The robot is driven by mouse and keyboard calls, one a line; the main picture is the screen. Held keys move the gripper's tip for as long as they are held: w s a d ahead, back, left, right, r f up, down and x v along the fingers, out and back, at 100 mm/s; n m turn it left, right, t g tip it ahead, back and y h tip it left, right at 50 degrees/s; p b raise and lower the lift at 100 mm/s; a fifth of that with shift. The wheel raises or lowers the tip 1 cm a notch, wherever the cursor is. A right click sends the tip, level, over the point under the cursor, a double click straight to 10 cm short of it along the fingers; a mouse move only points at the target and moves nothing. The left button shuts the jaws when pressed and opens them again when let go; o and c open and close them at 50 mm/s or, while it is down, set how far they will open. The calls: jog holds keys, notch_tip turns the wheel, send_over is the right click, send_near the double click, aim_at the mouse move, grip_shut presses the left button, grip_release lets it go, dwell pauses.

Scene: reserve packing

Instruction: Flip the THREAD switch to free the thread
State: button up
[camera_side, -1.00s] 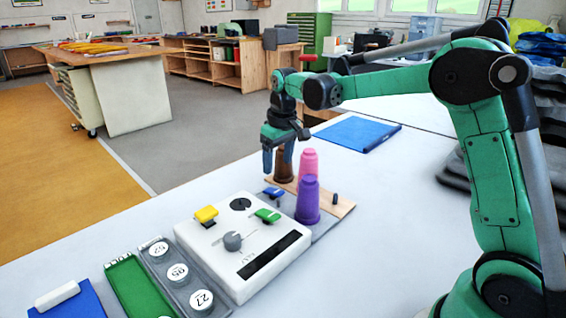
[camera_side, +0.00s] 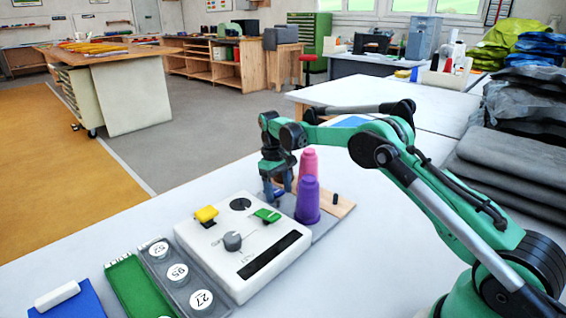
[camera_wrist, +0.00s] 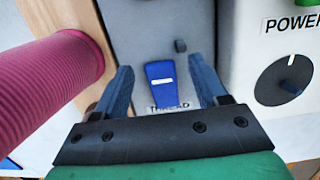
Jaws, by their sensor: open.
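The THREAD switch is a blue lever with a white stripe; in the wrist view the blue lever (camera_wrist: 161,84) stands on a grey panel with the label THREAD (camera_wrist: 169,106) partly hidden below it. In the side view the blue lever (camera_side: 278,193) is mostly hidden by my gripper (camera_side: 278,190). My gripper (camera_wrist: 160,88) is open, with one finger on each side of the blue lever. I see gaps between the lever and both fingers. I cannot tell whether the fingertips touch the panel.
A purple spool (camera_side: 308,202) and a pink spool (camera_side: 308,165) stand close on the right; the pink one (camera_wrist: 50,85) is beside my left finger. The white control box (camera_side: 215,250) has yellow (camera_side: 206,214) and green (camera_side: 267,215) levers and a POWER knob (camera_wrist: 286,80).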

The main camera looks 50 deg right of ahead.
aim_at(280, 193)
jog(key=shift+r+g, duration=0.1)
jog(key=shift+g, duration=0.3)
jog(key=shift+t, duration=0.4)
jog(key=shift+s+t, duration=0.25)
jog(key=shift+t, duration=0.45)
jog(key=shift+r, duration=0.2)
notch_tip(280, 193, up, 5)
jog(key=s+a+r+t, duration=0.3)
jog(key=s+a+r, duration=0.2)
jog(key=r, duration=0.2)
jog(key=s+a+f+t, duration=0.1)
jog(key=s+a+t, duration=0.3)
jog(key=s, duration=0.8)
jog(key=shift+s+a, duration=0.35)
jog(key=shift+a, duration=0.7)
